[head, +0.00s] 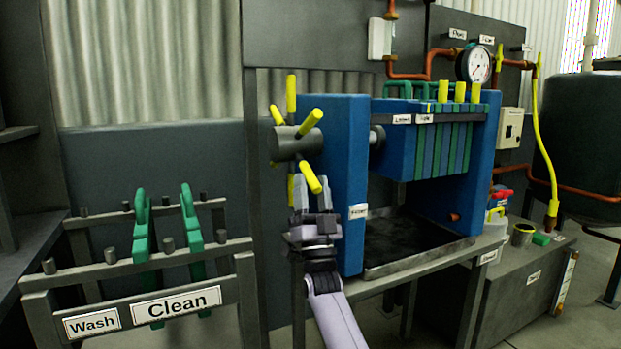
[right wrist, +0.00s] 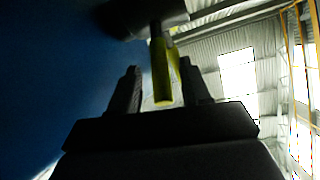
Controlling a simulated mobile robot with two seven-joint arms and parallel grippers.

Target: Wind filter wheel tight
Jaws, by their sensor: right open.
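The filter wheel (head: 296,145) is a grey hub with several yellow-tipped spokes, on the left side of the blue filter press (head: 345,180). My right gripper (head: 312,182) is just below the hub, pointing up, with its fingers around or beside a lower yellow spoke (head: 311,178). In the right wrist view the yellow spoke (right wrist: 161,75) hangs down between the two open fingers of my right gripper (right wrist: 160,85), with a gap visible on the left side. The grey hub (right wrist: 150,12) is above it, dark and partly cut off. My left gripper is not in view.
The press holds blue and green plates (head: 440,140) over a dark tray (head: 420,245) on a grey table. A rack (head: 150,270) labelled Wash and Clean with green plates stands at the left. A pressure gauge (head: 474,65) and copper pipes are at the upper right.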

